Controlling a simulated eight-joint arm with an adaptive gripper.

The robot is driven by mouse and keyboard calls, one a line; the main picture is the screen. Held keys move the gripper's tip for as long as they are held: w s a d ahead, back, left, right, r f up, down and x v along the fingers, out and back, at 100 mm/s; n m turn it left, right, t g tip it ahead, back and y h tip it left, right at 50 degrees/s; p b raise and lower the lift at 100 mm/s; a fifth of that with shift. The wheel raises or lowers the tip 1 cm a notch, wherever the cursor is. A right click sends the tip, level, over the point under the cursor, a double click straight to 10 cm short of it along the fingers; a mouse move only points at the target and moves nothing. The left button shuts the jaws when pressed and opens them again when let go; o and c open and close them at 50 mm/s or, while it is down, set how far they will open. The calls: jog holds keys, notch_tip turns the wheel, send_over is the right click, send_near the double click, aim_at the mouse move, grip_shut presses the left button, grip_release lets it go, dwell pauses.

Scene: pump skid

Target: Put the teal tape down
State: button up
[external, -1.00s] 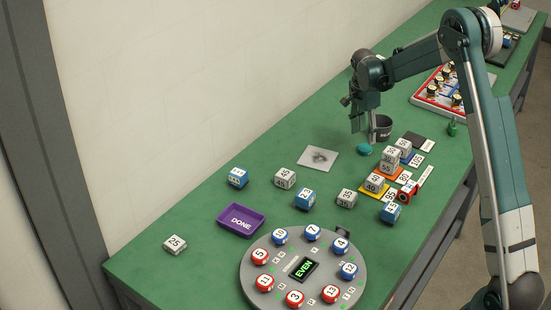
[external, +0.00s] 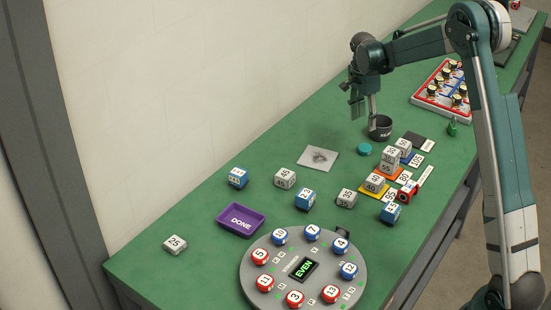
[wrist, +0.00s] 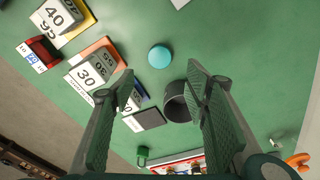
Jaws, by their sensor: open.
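The teal tape (external: 364,149) lies on the green table, between the grey picture card and the dark cup. It also shows in the wrist view as a round teal disc (wrist: 159,56), ahead of my fingertips and apart from them. My gripper (external: 362,108) hangs above the table, a little above and behind the tape. In the wrist view my gripper (wrist: 160,82) has its two fingers spread wide with nothing between them but a view of the table and cup.
A dark cup (external: 380,128) stands close to the tape. A grey card (external: 318,158) lies left of the tape. A purple DONE tray (external: 240,219) and a round dial (external: 259,283) are nearer the front. Open table lies along the wall side.

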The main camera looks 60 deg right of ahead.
jog(key=shift+a+r, duration=0.1)
dwell(0.3)
jog(key=s+a+r+n+t, duration=0.15)
jog(key=a+r+n, duration=0.25)
jog(key=a+r, duration=0.5)
jog(key=s+a+r+n+t, duration=0.1)
jog(key=s+a+r+n, duration=0.3)
jog(key=a, duration=0.9)
jog(key=s+a+r+n+t, duration=0.1)
jog(key=a+r+n, duration=0.2)
jog(key=a+r, duration=0.6)
jog(key=s+a+f+n+t, duration=0.1)
jog(key=s+a+n+t, duration=0.1)
jog(key=s+a+n, duration=0.4)
jog(key=s+a+f+n+t+y, duration=0.1)
jog(key=s+a+n, duration=0.5)
jog(key=s+a, duration=1.1)
jog(key=shift+a+f+n+t, duration=0.3)
jog(key=shift+a+f+t, duration=0.4)
jog(key=shift+a, duration=1.9)
notch_tip(320, 180, down, 16)
jog(key=b, duration=1.6)
jog(key=shift+f+b, duration=0.2)
jog(key=shift+b, duration=0.15)
